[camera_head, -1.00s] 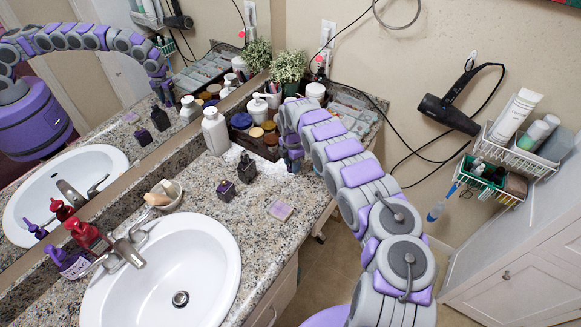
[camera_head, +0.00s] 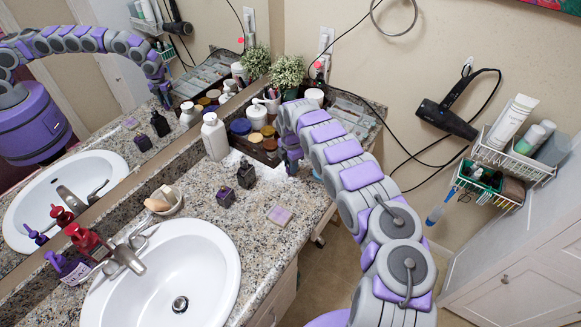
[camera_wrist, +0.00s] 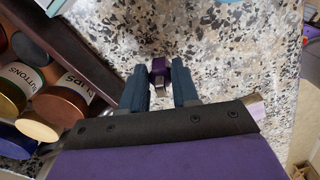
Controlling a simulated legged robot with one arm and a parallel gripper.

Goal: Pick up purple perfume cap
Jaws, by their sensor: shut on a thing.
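In the wrist view, my gripper (camera_wrist: 159,80) is shut on a small purple cap (camera_wrist: 158,66) with a metallic lower part, held between the two dark fingertips. Speckled countertop lies behind it. In the head view, my gripper (camera_head: 292,163) hangs over the counter beside the dark organizer; the cap is too small to make out there. Two dark purple perfume bottles stand on the counter to its left, a nearer one (camera_head: 225,196) and a farther one (camera_head: 246,173).
A dark organizer with jars (camera_head: 262,148) stands close to my gripper; its edge (camera_wrist: 80,45) shows in the wrist view. A white bottle (camera_head: 214,138), a pink-lilac square item (camera_head: 280,215) and the sink (camera_head: 205,265) are nearby. The counter's front right is mostly clear.

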